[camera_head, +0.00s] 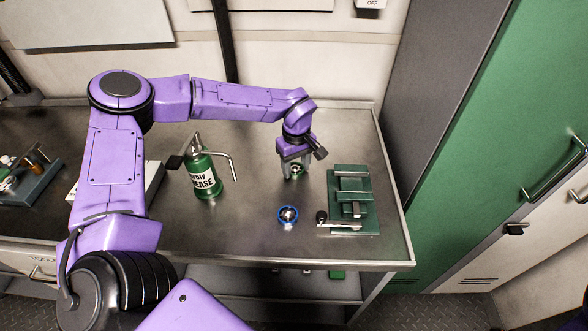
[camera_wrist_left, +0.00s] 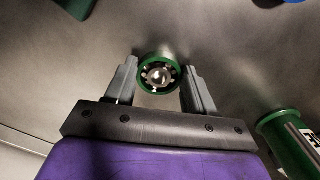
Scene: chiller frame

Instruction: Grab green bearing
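The green bearing (camera_wrist_left: 160,76) is a green ring with a shiny metal centre, seen in the left wrist view between the two fingers of my left gripper (camera_wrist_left: 160,84). The fingers stand apart on either side of it, and narrow gaps seem to show beside the ring. In the head view the left gripper (camera_head: 295,170) points down at the bearing (camera_head: 297,171), which is partly hidden by the fingers. I cannot tell whether the fingers touch it. My right gripper does not show.
A blue bearing (camera_head: 288,215) lies nearer on the metal table (camera_head: 240,235). A green vise-like fixture (camera_head: 350,185) stands to the right. A green grease can (camera_head: 203,178) stands to the left. Bare table surrounds the gripper.

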